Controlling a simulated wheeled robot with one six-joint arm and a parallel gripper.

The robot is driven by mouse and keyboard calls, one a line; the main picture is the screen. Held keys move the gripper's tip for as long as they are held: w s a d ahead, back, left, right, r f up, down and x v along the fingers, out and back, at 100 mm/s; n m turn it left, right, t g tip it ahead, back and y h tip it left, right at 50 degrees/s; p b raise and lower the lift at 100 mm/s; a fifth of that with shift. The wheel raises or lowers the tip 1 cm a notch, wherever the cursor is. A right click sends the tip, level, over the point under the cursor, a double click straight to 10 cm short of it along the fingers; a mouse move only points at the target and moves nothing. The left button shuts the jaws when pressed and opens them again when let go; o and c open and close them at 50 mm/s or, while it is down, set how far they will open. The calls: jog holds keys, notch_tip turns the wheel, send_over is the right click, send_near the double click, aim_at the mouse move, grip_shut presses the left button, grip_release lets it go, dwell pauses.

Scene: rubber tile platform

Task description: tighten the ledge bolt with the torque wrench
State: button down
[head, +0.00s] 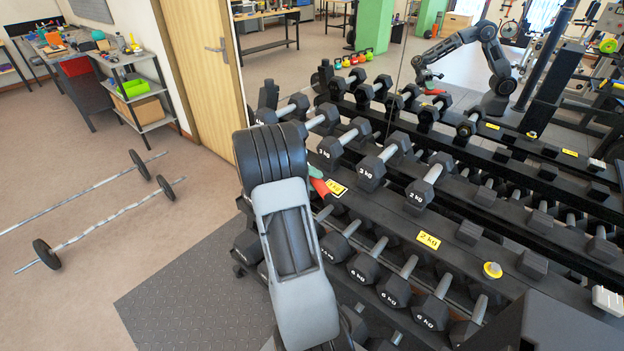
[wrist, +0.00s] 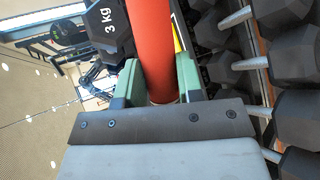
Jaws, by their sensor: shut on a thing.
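My gripper (wrist: 155,82) is shut on a thick red-orange handle, which I take to be the torque wrench (wrist: 150,40); its working end is out of view. In the head view a bit of the red handle (head: 320,187) shows beside my dark arm, over the left part of the dumbbell rack; my arm hides most of it. A yellow round piece with a pale knob on top (head: 492,270), likely the ledge bolt, sits on the rack's ledge (head: 462,258) at the right. The wrench is well to the left of it, apart.
Dumbbells (head: 371,170) fill the rack tiers around my gripper; one marked 3 kg (wrist: 108,28) is close in the wrist view. A mirror behind reflects my arm (head: 480,45). A pale block (head: 608,300) lies at the ledge's right. Barbells (head: 100,225) lie on the open floor at left.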

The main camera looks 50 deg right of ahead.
jog(key=shift+r, duration=0.9)
dwell(2.1)
jog(key=shift+r+p, duration=1.35)
jog(key=shift+r, duration=0.55)
